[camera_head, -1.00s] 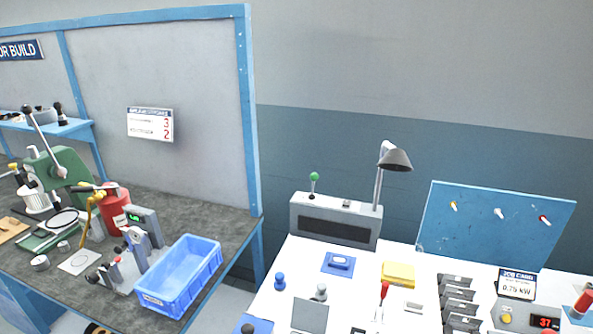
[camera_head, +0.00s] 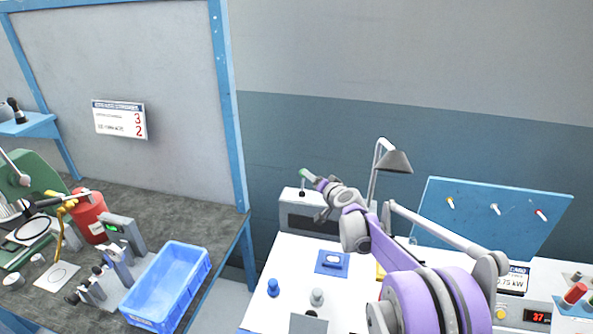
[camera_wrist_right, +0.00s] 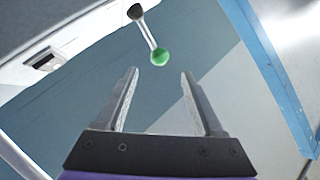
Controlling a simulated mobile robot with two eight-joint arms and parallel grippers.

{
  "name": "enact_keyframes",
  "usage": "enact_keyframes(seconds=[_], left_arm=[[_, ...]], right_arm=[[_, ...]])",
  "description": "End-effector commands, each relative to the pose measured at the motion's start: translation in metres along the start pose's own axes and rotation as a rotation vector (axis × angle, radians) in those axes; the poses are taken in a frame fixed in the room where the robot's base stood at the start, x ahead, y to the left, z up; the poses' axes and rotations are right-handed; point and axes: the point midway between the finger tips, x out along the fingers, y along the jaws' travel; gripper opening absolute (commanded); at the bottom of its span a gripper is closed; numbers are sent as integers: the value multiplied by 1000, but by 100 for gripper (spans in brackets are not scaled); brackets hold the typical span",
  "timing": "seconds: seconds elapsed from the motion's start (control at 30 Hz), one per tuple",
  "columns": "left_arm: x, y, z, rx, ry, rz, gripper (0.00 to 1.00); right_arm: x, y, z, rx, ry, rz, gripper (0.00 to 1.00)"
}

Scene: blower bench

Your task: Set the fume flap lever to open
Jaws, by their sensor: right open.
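The fume flap lever is a thin metal rod with a green knob (camera_head: 304,174). It stands on top of the grey slotted box (camera_head: 296,220) at the back of the white bench. In the right wrist view the green knob (camera_wrist_right: 159,57) is just beyond the fingertips, roughly midway between them, and its rod leads to a dark pivot. My right gripper (camera_wrist_right: 160,73) is open and empty. My left gripper is not in view.
A desk lamp (camera_head: 394,161) stands close behind my right arm. A blue tool board (camera_head: 490,225) is at the back right. Blue and grey knobbed parts sit at the bench front. A blue crate (camera_head: 168,290) is on the dark bench at left.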

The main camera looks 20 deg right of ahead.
Motion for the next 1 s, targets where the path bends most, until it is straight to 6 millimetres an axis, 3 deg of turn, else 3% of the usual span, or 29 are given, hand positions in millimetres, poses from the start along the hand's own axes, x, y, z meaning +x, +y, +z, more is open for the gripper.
enact_keyframes(seconds=[0.2,0.43,0.6,0.9,1.0], left_arm=[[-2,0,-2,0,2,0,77],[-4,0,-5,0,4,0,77],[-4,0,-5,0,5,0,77],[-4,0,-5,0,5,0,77],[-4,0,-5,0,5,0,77]], right_arm=[[44,-1,1,-1,-2,-2,70],[78,-1,0,-1,-2,-1,70],[89,-1,1,-1,-2,-1,70],[90,-1,1,-1,-2,0,70],[90,-1,1,-1,-2,0,52]])
